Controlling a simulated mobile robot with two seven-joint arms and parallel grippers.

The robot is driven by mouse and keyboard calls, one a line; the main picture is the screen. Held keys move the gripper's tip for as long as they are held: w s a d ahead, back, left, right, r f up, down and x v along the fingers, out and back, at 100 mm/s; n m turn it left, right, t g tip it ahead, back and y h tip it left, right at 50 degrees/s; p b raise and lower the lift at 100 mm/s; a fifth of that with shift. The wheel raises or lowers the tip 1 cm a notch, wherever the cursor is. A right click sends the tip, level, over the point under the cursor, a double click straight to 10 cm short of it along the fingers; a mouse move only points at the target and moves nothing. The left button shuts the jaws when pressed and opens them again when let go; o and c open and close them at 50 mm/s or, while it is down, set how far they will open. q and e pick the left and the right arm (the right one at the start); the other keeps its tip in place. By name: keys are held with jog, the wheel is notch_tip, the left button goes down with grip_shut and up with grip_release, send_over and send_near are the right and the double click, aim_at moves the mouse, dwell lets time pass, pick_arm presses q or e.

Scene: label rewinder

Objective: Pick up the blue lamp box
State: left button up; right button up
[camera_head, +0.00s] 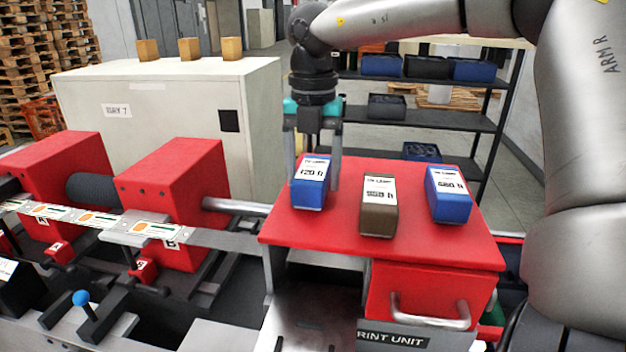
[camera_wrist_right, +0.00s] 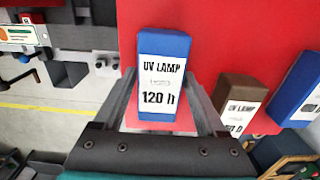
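Two blue lamp boxes stand upright on the red table top of the print unit (camera_head: 300,234). The left blue box (camera_head: 309,183) has a white label reading 120 h; it also shows in the wrist view (camera_wrist_right: 163,75). The other blue box (camera_head: 448,195) stands at the right, its label reading about 680 h; part of it shows in the wrist view (camera_wrist_right: 299,90). A brown lamp box (camera_head: 378,205) stands between them. My right gripper (camera_head: 313,180) points down at the 120 h box, with one finger on each side and gaps showing. My left gripper is not in view.
A drawer (camera_head: 420,295) with a metal handle is below the red top. Red roller blocks (camera_head: 172,200) and a label strip lie to the left. A pale cabinet (camera_head: 170,120) and a dark shelf with blue bins (camera_head: 382,65) stand behind.

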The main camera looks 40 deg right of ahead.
grip_shut()
jog(key=shift+r, duration=0.1)
dwell(0.3)
jog(key=shift+r, duration=0.1)
